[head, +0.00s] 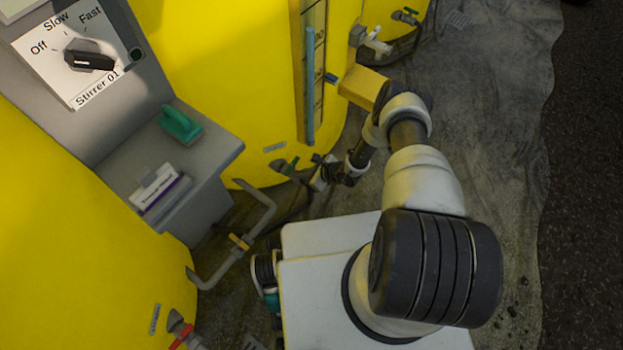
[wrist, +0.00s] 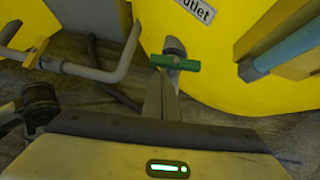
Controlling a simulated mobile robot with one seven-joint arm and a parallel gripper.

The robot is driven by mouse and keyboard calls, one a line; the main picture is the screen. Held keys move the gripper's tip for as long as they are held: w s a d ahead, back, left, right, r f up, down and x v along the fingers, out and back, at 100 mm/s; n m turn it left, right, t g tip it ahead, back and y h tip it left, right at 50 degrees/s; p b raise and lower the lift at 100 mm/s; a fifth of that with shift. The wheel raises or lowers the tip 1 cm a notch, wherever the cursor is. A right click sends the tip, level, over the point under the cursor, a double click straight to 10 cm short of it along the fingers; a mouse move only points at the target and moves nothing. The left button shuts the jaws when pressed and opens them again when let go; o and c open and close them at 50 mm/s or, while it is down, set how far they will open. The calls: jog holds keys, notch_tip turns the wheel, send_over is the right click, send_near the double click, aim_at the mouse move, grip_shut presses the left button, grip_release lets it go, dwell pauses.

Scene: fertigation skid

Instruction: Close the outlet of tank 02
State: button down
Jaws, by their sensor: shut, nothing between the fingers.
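The outlet valve with a green handle (head: 290,166) sits low on the middle yellow tank in the head view. In the wrist view the green handle (wrist: 175,63) lies crosswise in the picture, below a label (wrist: 194,11) ending in "utlet". No tank number is readable. My gripper (head: 317,160) is just right of the handle in the head view. In the wrist view my shut, empty fingers (wrist: 166,78) point at the handle, with their tips right at its lower edge. I cannot tell whether they touch it.
A bent grey pipe with a yellow valve (head: 240,242) runs left of my gripper. The Stirrer 01 panel (head: 80,55) is upper left.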

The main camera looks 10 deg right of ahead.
aim_at(290, 171)
jog(key=shift+w+a, duration=0.45)
jog(key=shift+a, duration=0.15)
jog(key=shift+w+a+r+m+p, duration=0.1)
jog(key=shift+a+r+m+p, duration=0.25)
jog(key=shift+p, duration=0.35)
jog(key=shift+a+m+t+h+p, duration=0.15)
jog(key=shift+m+t+h+p, duration=0.15)
jog(key=shift+p, duration=0.3)
jog(key=shift+w+a+f+m, duration=0.1)
jog(key=shift+a+f+m, duration=0.05)
jog(key=shift+f+m, duration=0.1)
jog(key=shift+w+t, duration=0.1)
jog(key=shift+t, duration=0.2)
jog(key=shift+r, duration=0.1)
jog(key=p+v, duration=0.7)
jog(key=v, duration=1)
jog(key=shift+s+d+r, duration=0.15)
jog(key=shift+s+d, duration=0.1)
